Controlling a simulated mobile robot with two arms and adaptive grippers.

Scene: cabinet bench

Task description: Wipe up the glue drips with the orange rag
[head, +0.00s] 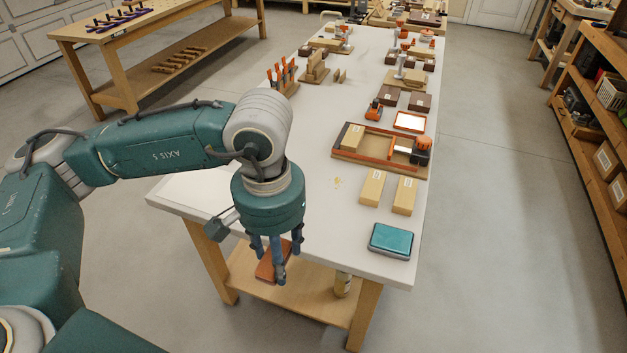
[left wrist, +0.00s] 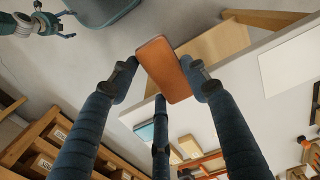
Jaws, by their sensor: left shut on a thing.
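The orange rag (head: 264,269) looks like a flat, folded orange-brown pad. My left gripper (head: 273,257) is shut on it, and the fingers press its two sides in the left wrist view, where the rag (left wrist: 163,68) shows whole. In the head view the gripper hangs beside the near end of the white bench (head: 330,225), over the lower shelf. Small yellowish glue drips (head: 337,183) lie on the bench top, left of two wooden blocks and apart from the rag. My right gripper (left wrist: 58,20) shows small in the left wrist view, its fingers spread and empty.
A teal-topped box (head: 390,240) sits at the bench's near right corner. Two labelled wooden blocks (head: 372,187) and a wooden tray (head: 375,163) with an orange-edged rim stand right of the drips. Clamps in a rack (head: 283,77) stand farther back. The near left bench top is clear.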

